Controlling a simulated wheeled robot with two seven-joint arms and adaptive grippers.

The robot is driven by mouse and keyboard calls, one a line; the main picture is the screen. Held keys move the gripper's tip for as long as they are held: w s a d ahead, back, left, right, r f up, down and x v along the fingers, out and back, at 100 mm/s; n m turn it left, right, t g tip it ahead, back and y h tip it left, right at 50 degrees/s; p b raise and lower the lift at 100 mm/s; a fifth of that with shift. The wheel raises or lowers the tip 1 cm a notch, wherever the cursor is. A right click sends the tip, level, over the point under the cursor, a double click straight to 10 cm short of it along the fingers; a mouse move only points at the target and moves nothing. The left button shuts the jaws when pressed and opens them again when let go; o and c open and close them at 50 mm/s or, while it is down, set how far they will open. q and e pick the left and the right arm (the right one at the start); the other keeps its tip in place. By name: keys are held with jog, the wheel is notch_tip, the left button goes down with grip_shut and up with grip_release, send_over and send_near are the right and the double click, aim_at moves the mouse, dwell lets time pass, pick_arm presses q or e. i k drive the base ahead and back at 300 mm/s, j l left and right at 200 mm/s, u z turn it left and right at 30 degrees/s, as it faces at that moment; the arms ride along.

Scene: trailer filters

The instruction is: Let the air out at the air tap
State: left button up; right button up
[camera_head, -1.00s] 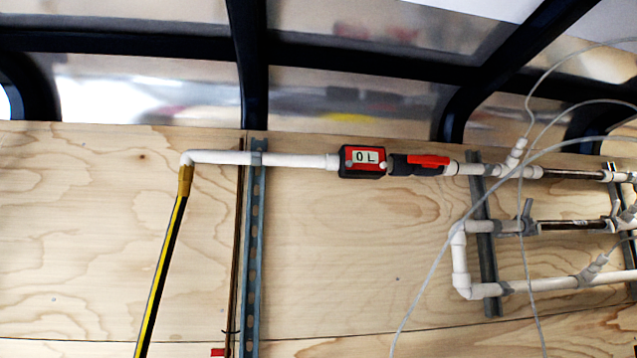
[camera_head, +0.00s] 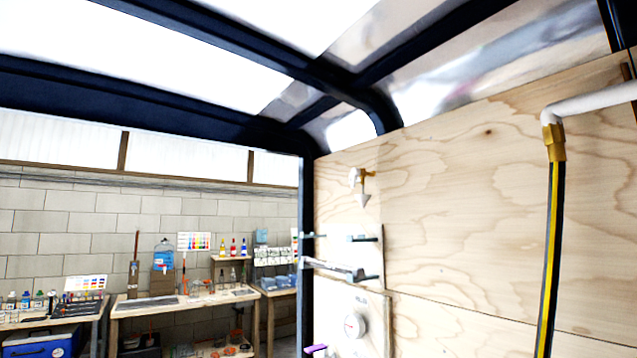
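A small brass and white fitting (camera_head: 362,184) sticks out from the plywood wall near its far end. It looks like a tap, but it is too small to tell whether it is the air tap or whether it is open. A white pipe (camera_head: 592,103) at the right edge joins a brass coupling (camera_head: 554,142), and a black and yellow hose (camera_head: 549,260) hangs down from it. Neither of my grippers is in view.
Below the fitting, a shelf rack (camera_head: 340,262) and a panel with a round gauge (camera_head: 354,325) stand out from the plywood wall (camera_head: 450,210). Beyond the dark frame post (camera_head: 306,250), a workbench (camera_head: 180,302) carries bottles and small items. A blue cooler (camera_head: 38,343) stands at the lower left.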

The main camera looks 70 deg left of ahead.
aim_at(356, 173)
jog(key=j+u, duration=0.15)
jog(key=u, duration=0.35)
jog(key=j+u, duration=0.1)
jog(key=u, duration=0.4)
jog(key=i+j+u, duration=0.1)
jog(key=u, duration=0.4)
jog(key=i+u, duration=0.1)
jog(key=u, duration=0.4)
